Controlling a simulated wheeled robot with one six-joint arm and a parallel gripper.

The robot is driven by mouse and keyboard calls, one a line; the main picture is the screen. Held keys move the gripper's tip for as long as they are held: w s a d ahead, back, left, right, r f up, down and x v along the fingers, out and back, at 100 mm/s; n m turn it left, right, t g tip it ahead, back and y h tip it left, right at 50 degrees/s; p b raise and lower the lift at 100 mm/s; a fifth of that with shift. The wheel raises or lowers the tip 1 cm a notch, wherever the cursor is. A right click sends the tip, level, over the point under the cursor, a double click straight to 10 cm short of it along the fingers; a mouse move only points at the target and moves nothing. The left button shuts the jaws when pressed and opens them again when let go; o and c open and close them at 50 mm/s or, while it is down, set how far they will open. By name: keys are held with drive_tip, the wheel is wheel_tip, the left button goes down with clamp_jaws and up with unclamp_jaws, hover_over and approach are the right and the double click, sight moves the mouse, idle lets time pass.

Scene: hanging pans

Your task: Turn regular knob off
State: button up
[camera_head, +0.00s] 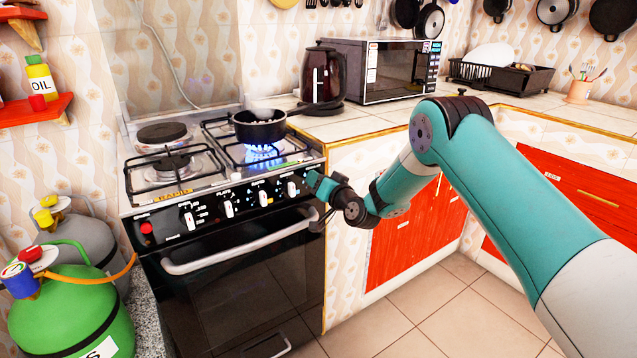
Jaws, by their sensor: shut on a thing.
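The stove's black front panel (165,224) carries a row of white knobs, among them a left knob (190,220), two middle ones, and a right one (292,188). My gripper (312,181) is at the panel's right end, just right of that last visible knob. It is shut on a knob there, which the fingers hide. A blue flame (262,153) burns under a small black pan (260,127) on the right side of the hob.
A kettle (321,77) and microwave (385,70) stand on the counter right of the stove. A green gas cylinder (75,310) and a grey one (85,245) stand at left. The oven handle (235,245) juts out below the knobs. The tiled floor (430,310) shows free room.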

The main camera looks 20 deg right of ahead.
drive_tip(key=m, duration=0.5)
drive_tip(key=shift+d+f+m+p, duration=0.1)
drive_tip(key=shift+f+m+p, duration=0.05)
drive_tip(key=shift+m+p, duration=0.15)
drive_tip(key=m+p, duration=0.1)
drive_tip(key=m, duration=0.4)
drive_tip(key=shift+f+m, duration=0.15)
drive_tip(key=shift+m, duration=0.25)
drive_tip(key=o, duration=0.6)
drive_tip(key=shift+o, duration=0.2)
drive_tip(key=b+v, duration=1.4)
drive_tip(key=v, duration=0.3)
drive_tip(key=shift+s, duration=0.2)
